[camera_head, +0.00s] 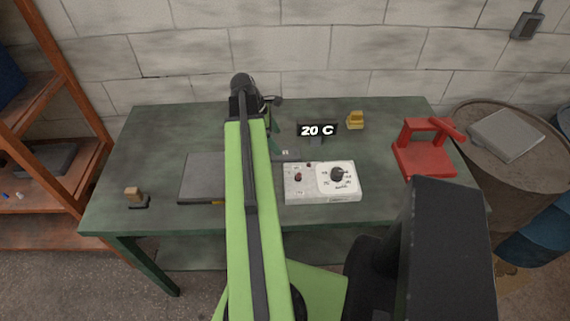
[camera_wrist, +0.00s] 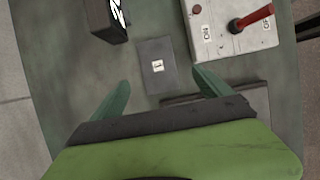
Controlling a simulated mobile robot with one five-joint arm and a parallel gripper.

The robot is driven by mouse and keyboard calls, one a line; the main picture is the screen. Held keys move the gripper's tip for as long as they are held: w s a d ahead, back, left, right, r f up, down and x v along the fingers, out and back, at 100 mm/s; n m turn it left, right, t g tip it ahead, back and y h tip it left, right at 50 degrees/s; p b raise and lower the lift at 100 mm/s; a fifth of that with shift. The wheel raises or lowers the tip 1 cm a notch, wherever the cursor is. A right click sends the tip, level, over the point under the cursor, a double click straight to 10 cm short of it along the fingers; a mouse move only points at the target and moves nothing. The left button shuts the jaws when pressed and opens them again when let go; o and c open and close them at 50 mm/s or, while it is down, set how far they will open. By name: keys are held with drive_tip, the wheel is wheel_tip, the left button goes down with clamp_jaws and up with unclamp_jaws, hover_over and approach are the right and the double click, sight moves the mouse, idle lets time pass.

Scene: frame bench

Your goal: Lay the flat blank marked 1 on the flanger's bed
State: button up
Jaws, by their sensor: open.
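The flat blank marked 1 (camera_wrist: 158,65) is a dark grey plate with a small white label, lying on the green bench. In the head view only a small part of it with its label (camera_head: 286,153) shows beside my arm. My gripper (camera_wrist: 160,90) is open and empty, its two green fingers spread on either side of the blank's near end, apart from it. A flat grey plate, apparently the flanger's bed (camera_head: 200,176), lies left of the white control box (camera_head: 320,183); my arm hides its right part. In the wrist view the bed (camera_wrist: 180,99) is mostly covered by my gripper.
A black display reading 20 C (camera_head: 317,130) stands behind the control box. A yellow object (camera_head: 355,120) and a red stand (camera_head: 424,155) are to the right. A small wooden-topped item (camera_head: 135,197) is front left. A barrel bears a grey slab (camera_head: 507,135).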

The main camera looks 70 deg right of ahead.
sight(285, 152)
drive_tip(key=shift+b+x, duration=0.3)
drive_tip(key=shift+x, duration=0.75)
drive_tip(key=shift+w, duration=0.1)
drive_tip(key=b+x, duration=0.5)
drive_tip(key=shift+d+f, duration=0.1)
drive_tip(key=shift+f, duration=0.05)
drive_tip(key=c, duration=1.8)
drive_tip(key=shift+r+p, duration=0.3)
drive_tip(key=shift+p, duration=0.05)
